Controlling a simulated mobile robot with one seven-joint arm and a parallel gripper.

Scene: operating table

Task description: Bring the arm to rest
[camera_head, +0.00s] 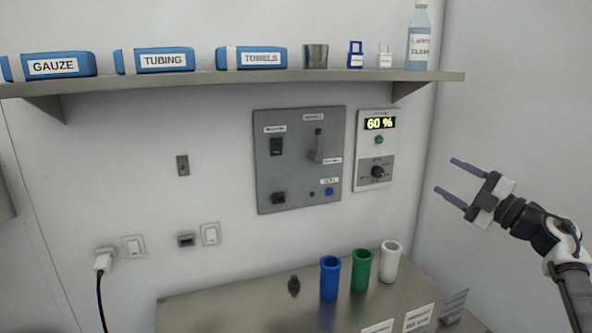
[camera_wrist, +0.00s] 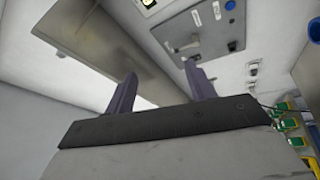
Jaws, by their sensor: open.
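My gripper (camera_head: 460,182) is at the right side of the head view, in front of the right-hand wall. Its two purple fingers are apart and point left, with nothing between them. In the wrist view my gripper (camera_wrist: 160,92) shows both fingers spread and empty. It is clear of the table and the wall panels. My arm comes in from the lower right corner and looks bent at the wrist.
A metal table (camera_head: 225,308) below holds blue (camera_head: 330,280), green (camera_head: 361,272) and white (camera_head: 390,262) cylinders. A grey switch panel (camera_head: 300,185) and a 60 % dial unit (camera_head: 377,150) are on the wall. A shelf (camera_head: 200,80) above holds packs and a bottle (camera_head: 419,40).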

